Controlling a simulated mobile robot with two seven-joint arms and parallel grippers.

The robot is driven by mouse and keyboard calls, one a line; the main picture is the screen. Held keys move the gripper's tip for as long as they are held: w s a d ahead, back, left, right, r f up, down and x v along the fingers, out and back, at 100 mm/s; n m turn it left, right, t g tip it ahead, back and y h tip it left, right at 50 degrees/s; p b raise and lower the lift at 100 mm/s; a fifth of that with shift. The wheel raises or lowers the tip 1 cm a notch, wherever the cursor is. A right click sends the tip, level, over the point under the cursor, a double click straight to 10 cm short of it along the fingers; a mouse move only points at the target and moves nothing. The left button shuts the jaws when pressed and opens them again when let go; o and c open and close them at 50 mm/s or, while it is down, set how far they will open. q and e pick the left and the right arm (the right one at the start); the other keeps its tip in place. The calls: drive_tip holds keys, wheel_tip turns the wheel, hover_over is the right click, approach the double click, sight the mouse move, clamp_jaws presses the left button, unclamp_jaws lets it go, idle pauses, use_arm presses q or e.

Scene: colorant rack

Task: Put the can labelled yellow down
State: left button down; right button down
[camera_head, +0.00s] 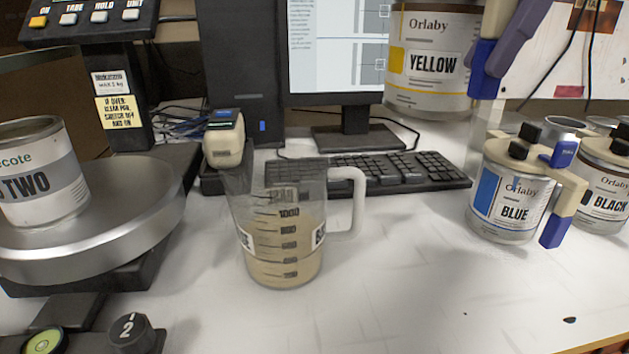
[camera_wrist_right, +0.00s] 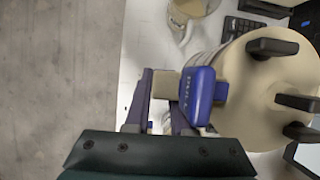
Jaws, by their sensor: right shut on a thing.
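The can labelled YELLOW (camera_head: 425,92) hangs in the air at the top right of the head view, upright, in front of the monitor and above the white bench top (camera_head: 400,260). My right gripper (camera_head: 506,38) is at its right side, shut on the can's blue-and-cream handle. In the right wrist view the fingers (camera_wrist_right: 164,88) meet the blue PULL handle (camera_wrist_right: 203,96), and the can's cream top (camera_wrist_right: 262,95) with black knobs fills the right. The can's upper part is cut off in the head view. My left gripper is not in view.
BLUE (camera_head: 510,195) and BLACK (camera_head: 606,185) cans stand at the right. A measuring jug (camera_head: 285,240) of beige liquid stands mid-bench. A can marked TWO (camera_head: 40,175) sits on the scale pan (camera_head: 120,235) at left. A keyboard (camera_head: 400,172) lies behind. The front-right bench is clear.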

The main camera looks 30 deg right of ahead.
wheel_tip(320, 180, down, 19)
drive_tip(key=shift+a+f, duration=0.1)
drive_tip(key=shift+f, duration=0.1)
idle(0.3)
drive_tip(key=shift+b, duration=0.3)
drive_tip(key=shift+f, duration=0.15)
drive_tip(key=c, duration=0.8)
unclamp_jaws()
drive_tip(key=shift+o, duration=0.2)
